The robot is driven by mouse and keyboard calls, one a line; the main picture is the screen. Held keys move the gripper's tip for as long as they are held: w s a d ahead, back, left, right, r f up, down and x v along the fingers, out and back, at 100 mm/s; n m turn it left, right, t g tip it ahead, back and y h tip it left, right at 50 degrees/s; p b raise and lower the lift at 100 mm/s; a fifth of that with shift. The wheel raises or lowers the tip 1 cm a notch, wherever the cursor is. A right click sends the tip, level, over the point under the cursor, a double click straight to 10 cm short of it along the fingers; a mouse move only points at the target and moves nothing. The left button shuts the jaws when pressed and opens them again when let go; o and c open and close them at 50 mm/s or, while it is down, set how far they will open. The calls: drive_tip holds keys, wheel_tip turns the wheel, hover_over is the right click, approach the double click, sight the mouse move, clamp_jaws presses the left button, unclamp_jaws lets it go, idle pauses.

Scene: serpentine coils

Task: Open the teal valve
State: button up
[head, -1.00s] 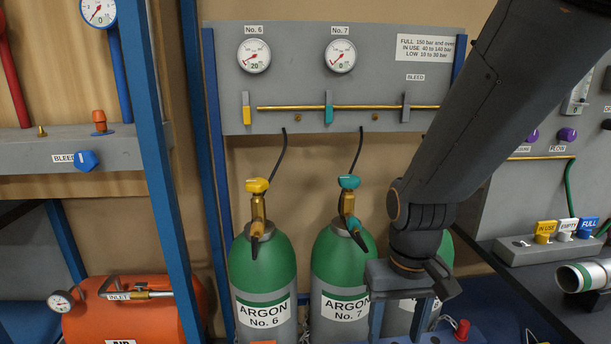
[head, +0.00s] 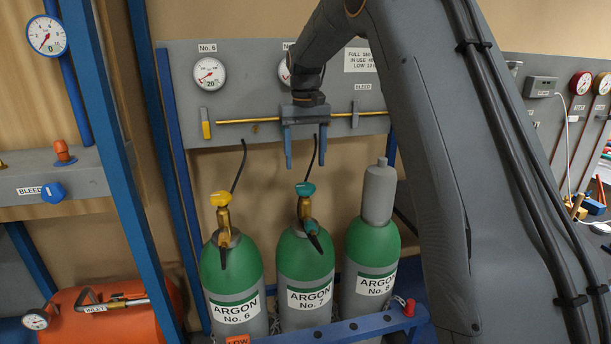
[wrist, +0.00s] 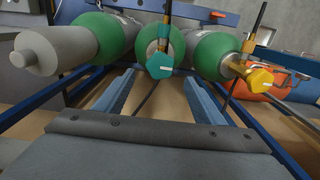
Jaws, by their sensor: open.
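The teal valve (head: 305,189) is a flat teal handle on the brass neck of the green-topped cylinder marked ARGON No. 7 (head: 306,258). My gripper (head: 305,166) points down, just above the teal valve in the head view. Its two blue fingers are apart with nothing between them. In the wrist view, the teal valve (wrist: 170,66) shows beyond the fingertips, in line with the gap between the fingers (wrist: 160,80). I see no contact.
Cylinder No. 6 with a yellow valve (head: 220,199) stands left, a capped grey-topped cylinder (head: 379,195) right. A black hose (head: 313,152) runs behind my gripper. The grey panel (head: 180,110) is behind, a blue rail (head: 345,326) in front. Blue posts (head: 125,170) stand left.

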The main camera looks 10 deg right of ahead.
sight(305, 185)
drive_tip(key=shift+f+p, duration=1.15)
drive_tip(key=shift+f, duration=2.65)
drive_tip(key=c, duration=1.1)
drive_tip(key=shift+o, duration=0.2)
